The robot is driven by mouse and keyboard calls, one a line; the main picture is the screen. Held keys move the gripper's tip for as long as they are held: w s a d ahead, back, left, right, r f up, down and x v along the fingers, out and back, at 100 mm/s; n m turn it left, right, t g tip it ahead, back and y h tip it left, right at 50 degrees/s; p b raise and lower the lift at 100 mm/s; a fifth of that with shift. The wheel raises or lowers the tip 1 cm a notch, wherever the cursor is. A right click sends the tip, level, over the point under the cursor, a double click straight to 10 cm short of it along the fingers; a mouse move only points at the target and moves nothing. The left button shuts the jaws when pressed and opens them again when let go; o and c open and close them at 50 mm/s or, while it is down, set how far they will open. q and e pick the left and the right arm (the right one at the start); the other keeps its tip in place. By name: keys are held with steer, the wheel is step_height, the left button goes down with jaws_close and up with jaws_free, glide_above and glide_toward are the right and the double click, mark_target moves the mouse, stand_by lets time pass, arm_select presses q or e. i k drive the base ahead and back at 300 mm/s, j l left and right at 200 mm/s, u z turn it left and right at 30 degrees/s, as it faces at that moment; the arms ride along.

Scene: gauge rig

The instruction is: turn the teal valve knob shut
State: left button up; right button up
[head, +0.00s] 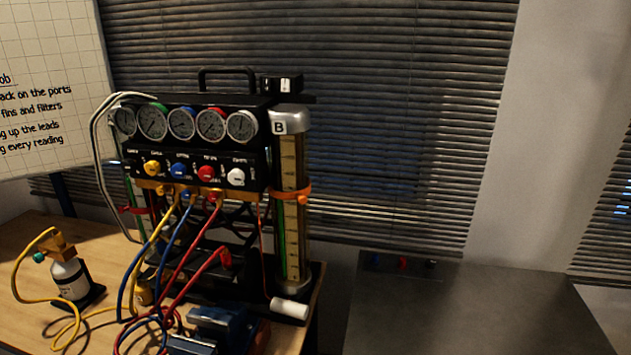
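A small teal knob (39,257) sits on the left side of an orange-brown valve body (58,244). The valve body tops a small white bottle (71,281) with a label, standing on the wooden table at the left. A yellow hose (21,262) loops around the left of the bottle near the knob. The knob is small in the picture, and I cannot tell how far it is turned. Neither of my grippers is in view.
A black gauge rig (203,135) with several dials and coloured knobs stands right of the bottle. Yellow, blue and red hoses hang before it. A blue device (218,321) sits at the table's front. Bare wooden table (22,232) lies behind the bottle. A grey surface (470,310) is at right.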

mark_target(38, 258)
steer(key=u, duration=1.6)
